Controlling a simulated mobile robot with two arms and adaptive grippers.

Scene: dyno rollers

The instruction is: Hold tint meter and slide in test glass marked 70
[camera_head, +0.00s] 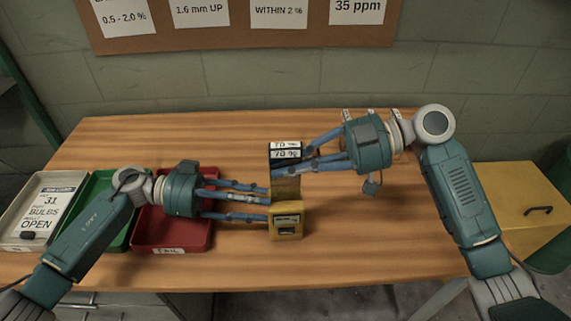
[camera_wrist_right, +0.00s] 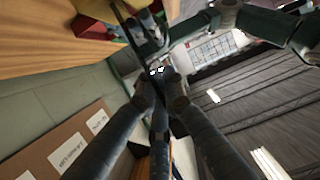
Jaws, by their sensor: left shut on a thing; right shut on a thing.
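The yellow tint meter (camera_head: 288,222) is upright above the front middle of the table, with a small dark display on its face. My left gripper (camera_head: 268,206) is shut on it from the left.
A red tray (camera_head: 172,250), a green tray (camera_head: 92,243) and a white tray with a sign (camera_head: 12,240) stand at left. A yellow cabinet (camera_head: 500,190) is at right. The wooden table (camera_head: 380,230) is clear at front right. Small pale items stand behind my right gripper.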

